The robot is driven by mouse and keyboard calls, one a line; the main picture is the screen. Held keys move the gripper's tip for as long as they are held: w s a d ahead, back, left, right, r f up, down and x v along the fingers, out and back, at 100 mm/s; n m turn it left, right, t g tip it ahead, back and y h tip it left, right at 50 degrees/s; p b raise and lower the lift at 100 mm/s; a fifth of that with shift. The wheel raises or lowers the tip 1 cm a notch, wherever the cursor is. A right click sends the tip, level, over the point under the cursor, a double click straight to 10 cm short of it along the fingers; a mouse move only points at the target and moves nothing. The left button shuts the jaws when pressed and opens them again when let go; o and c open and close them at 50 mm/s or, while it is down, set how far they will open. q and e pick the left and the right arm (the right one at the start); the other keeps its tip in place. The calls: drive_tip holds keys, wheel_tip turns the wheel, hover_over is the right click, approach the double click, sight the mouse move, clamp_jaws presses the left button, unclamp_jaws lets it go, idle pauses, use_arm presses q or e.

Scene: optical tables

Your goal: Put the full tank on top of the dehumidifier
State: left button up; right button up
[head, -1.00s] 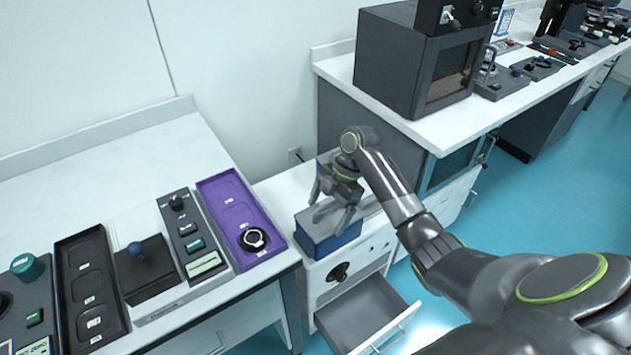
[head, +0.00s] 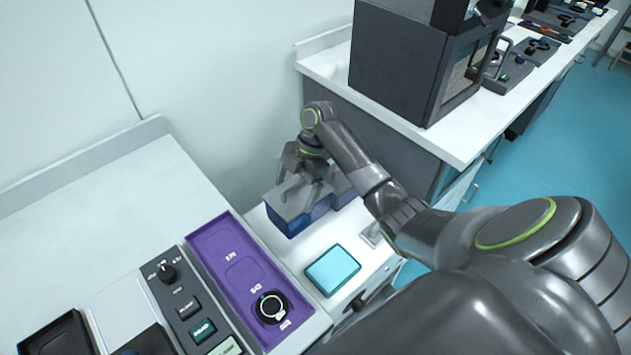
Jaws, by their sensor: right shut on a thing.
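The tank (head: 291,216) is a box with a grey top and dark blue sides. It is at the back of the dehumidifier's white top (head: 300,258). My right gripper (head: 307,196) reaches down over the tank and is shut on it; the fingers partly hide it. I cannot tell whether the tank rests on the surface or hangs just above it. A cyan square (head: 332,270) on the white top lies in front of the tank, uncovered. My left gripper is not in view.
A purple tray (head: 215,243) with a black round knob (head: 270,307) lies on the left bench close to the dehumidifier. A dark grey cabinet (head: 395,65) stands on the bench behind right. My right arm covers the lower right.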

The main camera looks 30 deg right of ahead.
sight(300, 191)
wheel_tip(300, 191, down, 5)
drive_tip(key=shift+s+r, duration=0.1)
drive_tip(key=shift+f, duration=2.15)
drive_tip(key=o, duration=1.7)
drive_tip(key=shift+f, duration=0.15)
drive_tip(key=shift+o, duration=0.2)
drive_tip(key=shift+s, duration=0.1)
drive_tip(key=v, duration=1.2)
drive_tip(key=shift+b, duration=0.4)
